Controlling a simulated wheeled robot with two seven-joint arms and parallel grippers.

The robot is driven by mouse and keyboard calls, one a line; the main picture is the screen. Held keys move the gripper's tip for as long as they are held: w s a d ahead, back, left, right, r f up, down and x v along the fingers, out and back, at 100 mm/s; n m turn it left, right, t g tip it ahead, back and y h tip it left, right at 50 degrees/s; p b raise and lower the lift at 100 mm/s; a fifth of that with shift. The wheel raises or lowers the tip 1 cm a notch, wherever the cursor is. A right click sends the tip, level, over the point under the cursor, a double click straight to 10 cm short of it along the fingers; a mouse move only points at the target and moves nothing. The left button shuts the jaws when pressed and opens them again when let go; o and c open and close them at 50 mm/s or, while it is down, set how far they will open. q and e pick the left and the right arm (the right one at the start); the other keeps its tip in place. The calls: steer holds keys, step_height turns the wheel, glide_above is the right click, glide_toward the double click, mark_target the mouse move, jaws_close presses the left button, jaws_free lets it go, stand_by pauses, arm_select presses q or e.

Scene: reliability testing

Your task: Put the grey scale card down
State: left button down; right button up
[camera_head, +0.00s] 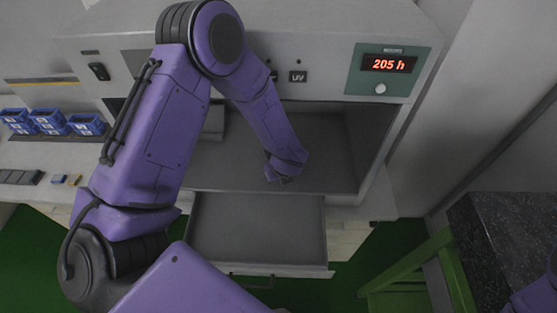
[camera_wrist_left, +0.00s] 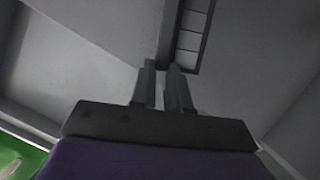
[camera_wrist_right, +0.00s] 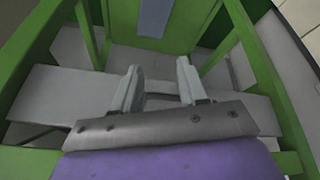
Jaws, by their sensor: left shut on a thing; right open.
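The grey scale card (camera_wrist_left: 190,40) shows in the left wrist view as a dark-edged strip with a row of lighter grey patches. My left gripper (camera_wrist_left: 170,72) is shut on its near end, and the card reaches away from the fingertips. In the head view my left gripper (camera_head: 284,179) is inside the open chamber (camera_head: 330,150), low over its floor; the card cannot be made out there. Whether the card touches the floor cannot be told. My right gripper (camera_wrist_right: 158,78) is open and empty in the right wrist view, above a green-framed stand.
The chamber's front carries a red display reading 205 h (camera_head: 390,64). A grey open drawer (camera_head: 258,225) sticks out below the chamber. Blue bins (camera_head: 48,122) and a dark segmented strip (camera_head: 18,177) lie at the left. A green frame (camera_head: 450,265) and dark speckled slab (camera_head: 500,235) stand right.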

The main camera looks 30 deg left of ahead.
mark_target(277, 183)
arm_select(q)
steer(key=shift+w+a+f, duration=0.1)
steer(key=shift+w+f, duration=0.15)
steer(key=shift+f, duration=0.2)
step_height(277, 183, down, 3)
steer(key=b, duration=0.2)
steer(key=shift+s+b, duration=0.1)
steer(key=shift+b, duration=0.3)
steer(key=shift+f, duration=0.1)
steer(key=c, duration=1.1)
jaws_free()
steer(key=shift+r, duration=0.4)
steer(key=v, duration=1.1)
steer(key=shift+r+b, duration=0.25)
steer(key=shift+b, duration=0.1)
steer(key=shift+s, duration=0.1)
